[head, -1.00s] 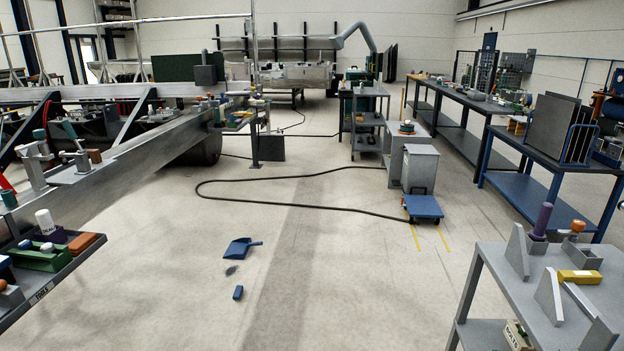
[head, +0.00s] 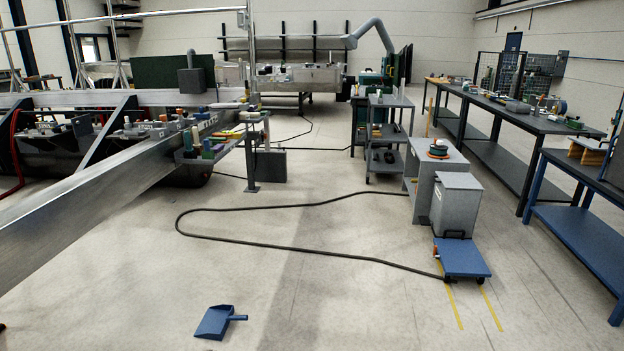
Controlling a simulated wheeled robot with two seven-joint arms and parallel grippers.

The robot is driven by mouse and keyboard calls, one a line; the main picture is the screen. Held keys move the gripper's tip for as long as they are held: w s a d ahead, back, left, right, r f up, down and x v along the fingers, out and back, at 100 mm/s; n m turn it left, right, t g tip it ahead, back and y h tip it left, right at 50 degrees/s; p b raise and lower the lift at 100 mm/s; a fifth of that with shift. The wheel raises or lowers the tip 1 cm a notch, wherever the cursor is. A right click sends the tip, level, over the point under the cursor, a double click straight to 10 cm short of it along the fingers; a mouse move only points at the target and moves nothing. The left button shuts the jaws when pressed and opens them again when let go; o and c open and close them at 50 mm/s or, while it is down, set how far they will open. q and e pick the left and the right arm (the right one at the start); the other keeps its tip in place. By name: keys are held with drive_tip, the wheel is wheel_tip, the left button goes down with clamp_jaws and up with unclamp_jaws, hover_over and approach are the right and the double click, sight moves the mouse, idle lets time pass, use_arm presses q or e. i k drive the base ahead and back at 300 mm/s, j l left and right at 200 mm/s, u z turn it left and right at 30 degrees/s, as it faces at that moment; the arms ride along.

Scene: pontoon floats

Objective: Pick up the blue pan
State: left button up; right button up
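The blue pan (head: 214,322), a dustpan with a short handle pointing right, lies on the pale floor at the bottom of the head view, left of centre. Nothing touches it that I can see. Neither of my grippers shows in the head view.
A black hose (head: 270,244) loops across the floor beyond the pan. A blue wheeled dolly (head: 462,258) and a grey bin (head: 457,206) stand to the right. A long metal beam (head: 95,195) runs along the left. The floor around the pan is clear.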

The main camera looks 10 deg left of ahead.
sight(213, 325)
drive_tip(key=i+l+u, duration=0.15)
drive_tip(key=i, duration=1.8)
drive_tip(key=j, duration=0.1)
